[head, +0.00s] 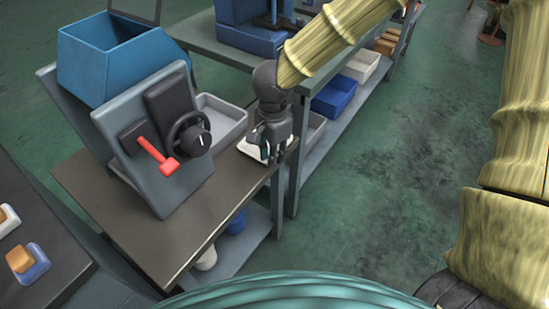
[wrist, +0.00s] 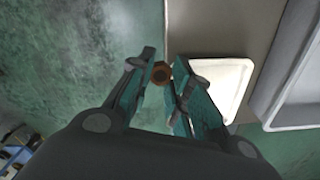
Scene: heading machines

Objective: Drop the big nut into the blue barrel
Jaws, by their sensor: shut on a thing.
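My gripper (head: 271,150) points down over the right end of the machine table in the head view. In the wrist view, its teal-padded fingers (wrist: 161,78) are closed on a small brown nut (wrist: 160,73) at their tips. The nut does not show clearly in the head view. A small blue round container (head: 236,222), which may be the blue barrel, stands on the lower shelf under the table, partly hidden by the tabletop. My gripper is above and to the right of it.
A white tray (head: 253,146) lies beside my gripper; it also shows in the wrist view (wrist: 222,85). A grey machine panel (head: 150,175) with a red lever and a blue hopper (head: 120,65) stand at left. A white container (head: 206,258) is on the lower shelf. Open floor (head: 370,190) lies right.

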